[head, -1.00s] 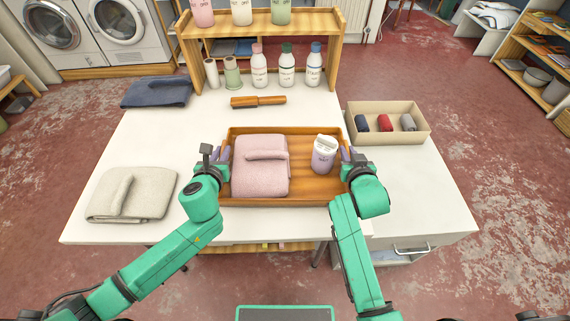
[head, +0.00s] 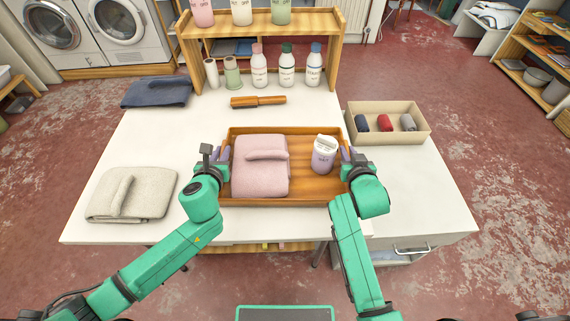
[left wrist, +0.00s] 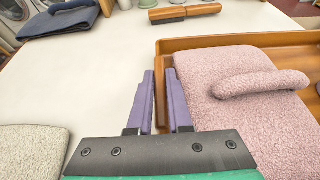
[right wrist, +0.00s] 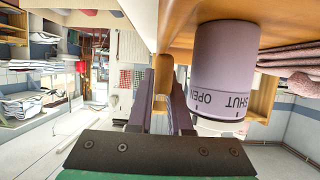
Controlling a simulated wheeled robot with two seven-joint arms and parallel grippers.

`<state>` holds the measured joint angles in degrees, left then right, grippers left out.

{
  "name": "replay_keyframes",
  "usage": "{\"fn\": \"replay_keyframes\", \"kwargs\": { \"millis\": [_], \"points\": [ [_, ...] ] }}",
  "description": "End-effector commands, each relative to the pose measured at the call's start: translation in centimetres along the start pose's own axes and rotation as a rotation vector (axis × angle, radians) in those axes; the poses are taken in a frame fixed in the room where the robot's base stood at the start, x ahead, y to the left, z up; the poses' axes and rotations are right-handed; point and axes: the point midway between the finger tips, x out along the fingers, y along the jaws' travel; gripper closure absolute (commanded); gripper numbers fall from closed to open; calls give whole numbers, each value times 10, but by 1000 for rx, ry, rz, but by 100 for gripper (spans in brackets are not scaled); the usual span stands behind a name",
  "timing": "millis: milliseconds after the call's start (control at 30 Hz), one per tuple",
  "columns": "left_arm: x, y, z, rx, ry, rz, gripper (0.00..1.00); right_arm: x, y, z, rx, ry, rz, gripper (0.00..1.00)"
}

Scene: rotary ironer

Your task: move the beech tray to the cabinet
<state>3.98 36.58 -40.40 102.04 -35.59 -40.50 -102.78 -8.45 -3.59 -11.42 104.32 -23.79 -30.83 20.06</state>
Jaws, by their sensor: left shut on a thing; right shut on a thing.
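The beech tray (head: 312,188) lies on the white table (head: 150,145), its right end by the seam with the white cabinet (head: 430,195). A folded pink towel (head: 261,172) and a lilac lidded tub (head: 323,156) sit in the tray; the tub stands upright near the right wall. My left gripper (head: 222,154) is shut on the tray's left wall, with its lilac fingers either side of the rim in the left wrist view (left wrist: 161,88). My right gripper (head: 348,155) is shut on the right wall. I cannot tell any gap under the tray.
A beige box (head: 388,137) with several rolled cloths stands at the back of the cabinet top; the front is clear. A grey towel (head: 132,195), a blue folded cloth (head: 157,93) and a wooden-handled brush (head: 258,101) lie on the table. A bottle shelf (head: 338,60) stands behind.

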Motion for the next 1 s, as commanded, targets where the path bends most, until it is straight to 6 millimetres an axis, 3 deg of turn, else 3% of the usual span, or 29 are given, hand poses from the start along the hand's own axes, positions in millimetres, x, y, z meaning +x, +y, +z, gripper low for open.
{"fn": "replay_keyframes", "kwargs": {
  "millis": [333,700,1000],
  "points": [
    [-1,0,3,0,-2,1,100,-1,0,-3,0,2,1,100],
    [-18,0,46,0,-3,1,100,-19,0,-46,0,2,1,100],
    [-19,1,48,0,-3,1,100,-19,0,-48,0,2,1,100]
  ]
}}
